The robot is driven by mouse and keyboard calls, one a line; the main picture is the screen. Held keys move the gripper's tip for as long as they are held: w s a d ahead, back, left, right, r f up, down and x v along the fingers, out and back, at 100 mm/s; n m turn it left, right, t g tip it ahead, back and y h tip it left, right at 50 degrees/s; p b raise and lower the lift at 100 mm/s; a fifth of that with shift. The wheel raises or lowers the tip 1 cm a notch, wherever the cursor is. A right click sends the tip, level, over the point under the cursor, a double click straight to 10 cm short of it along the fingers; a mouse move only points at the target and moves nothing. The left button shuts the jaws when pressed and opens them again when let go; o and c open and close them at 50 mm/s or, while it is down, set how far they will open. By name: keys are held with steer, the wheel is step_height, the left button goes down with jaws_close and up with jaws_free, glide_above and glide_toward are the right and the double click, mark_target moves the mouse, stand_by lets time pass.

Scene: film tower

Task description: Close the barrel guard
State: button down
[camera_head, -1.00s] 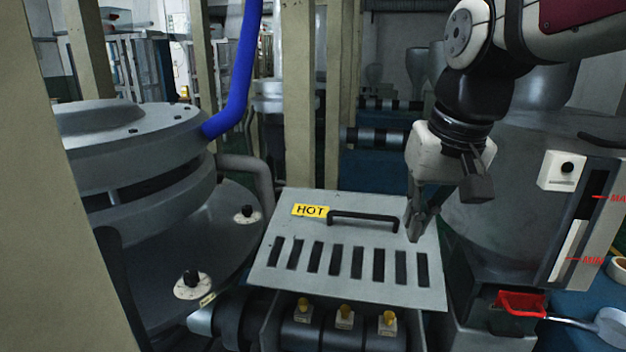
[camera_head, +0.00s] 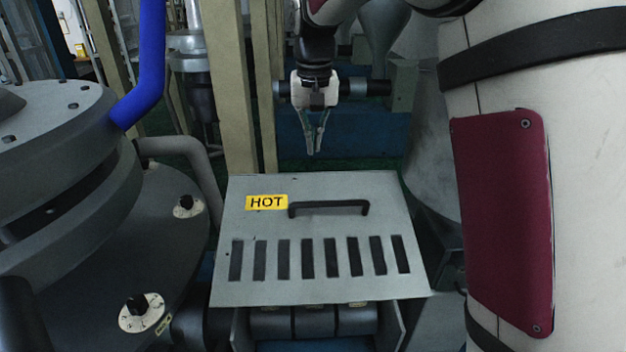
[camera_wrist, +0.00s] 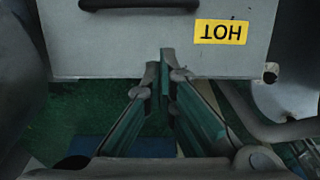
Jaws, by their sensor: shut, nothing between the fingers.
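The barrel guard (camera_head: 322,224) is a grey metal plate with a row of dark slots, a yellow HOT label (camera_head: 266,202) and a black bar handle (camera_head: 329,206). It lies over the barrel (camera_head: 315,321), which shows below its near edge; whether it is fully down I cannot tell. My gripper (camera_head: 314,152) is shut and empty, pointing down beyond the guard's far edge. In the wrist view, the fingertips (camera_wrist: 165,62) overlap the edge of the guard (camera_wrist: 115,55) in the picture, and the handle (camera_wrist: 138,3) is cut by the top border. Contact cannot be told.
A round grey flanged unit (camera_head: 65,180) with dials stands at left, with a blue hose (camera_head: 148,65). A tan post (camera_head: 228,90) rises behind the guard. A grey hopper-like body (camera_head: 420,150) is at right. My arm fills the right side.

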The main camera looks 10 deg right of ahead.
steer(key=f, duration=0.2)
steer(key=s+f+p, duration=0.1)
steer(key=f, duration=0.2)
steer(key=f+p, duration=0.1)
steer(key=f, duration=0.2)
steer(key=shift+s+a+f, duration=0.1)
steer(key=shift+s+f, duration=0.05)
steer(key=shift+f, duration=0.05)
steer(key=shift+s+a+f+p, duration=0.1)
steer(key=shift+s+f+p, duration=0.2)
steer(key=shift+f, duration=0.35)
steer(key=shift+f, duration=0.1)
